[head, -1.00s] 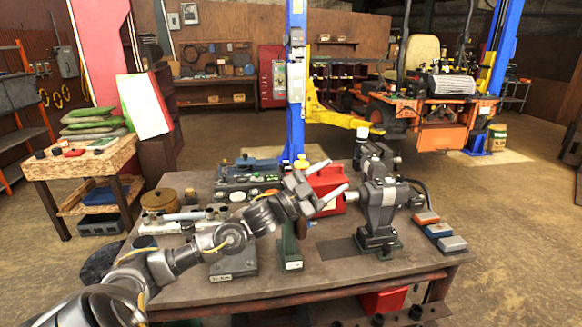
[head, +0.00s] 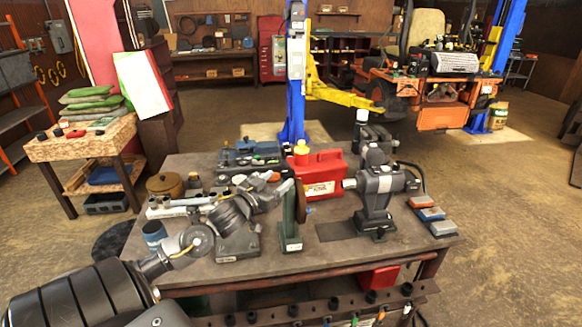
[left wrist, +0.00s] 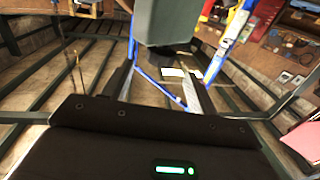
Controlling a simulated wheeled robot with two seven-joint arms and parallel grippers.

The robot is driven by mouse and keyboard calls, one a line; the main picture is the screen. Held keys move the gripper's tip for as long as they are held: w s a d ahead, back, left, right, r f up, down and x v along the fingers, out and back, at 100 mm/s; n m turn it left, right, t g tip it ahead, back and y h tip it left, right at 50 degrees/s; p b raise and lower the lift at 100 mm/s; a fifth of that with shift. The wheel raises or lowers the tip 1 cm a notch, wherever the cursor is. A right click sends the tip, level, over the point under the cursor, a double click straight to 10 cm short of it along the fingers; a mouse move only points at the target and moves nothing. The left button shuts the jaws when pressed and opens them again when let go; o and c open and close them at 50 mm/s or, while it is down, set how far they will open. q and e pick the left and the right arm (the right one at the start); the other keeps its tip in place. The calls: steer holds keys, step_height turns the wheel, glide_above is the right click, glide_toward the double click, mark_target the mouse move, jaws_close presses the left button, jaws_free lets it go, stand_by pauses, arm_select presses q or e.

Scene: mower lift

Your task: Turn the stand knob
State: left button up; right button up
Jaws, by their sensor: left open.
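A narrow green stand (head: 290,228) stands upright on the workbench, with a pale label on its foot. In the left wrist view a grey-green block (left wrist: 178,22) shows near and between the two dark fingers, and nothing is visibly gripped. My right gripper is not in view.
The workbench (head: 330,258) holds a red can (head: 318,176) behind the stand, a grey grinder (head: 376,190) to the right and colored blocks (head: 432,214) at the right edge. A brown pot (head: 165,185) stands at left. A blue lift post (head: 296,80) rises behind.

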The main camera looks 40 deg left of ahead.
mark_target(286, 173)
arm_select(q)
steer(key=w, duration=0.2)
steer(key=w+p, duration=0.1)
steer(key=w, duration=0.1)
steer(key=w+p, duration=0.1)
steer(key=w, duration=0.1)
steer(key=shift+w+a+r, duration=0.1)
steer(key=shift+a, duration=0.25)
steer(key=shift+w+a, duration=0.1)
steer(key=shift+w, duration=0.7)
steer(key=c, duration=1)
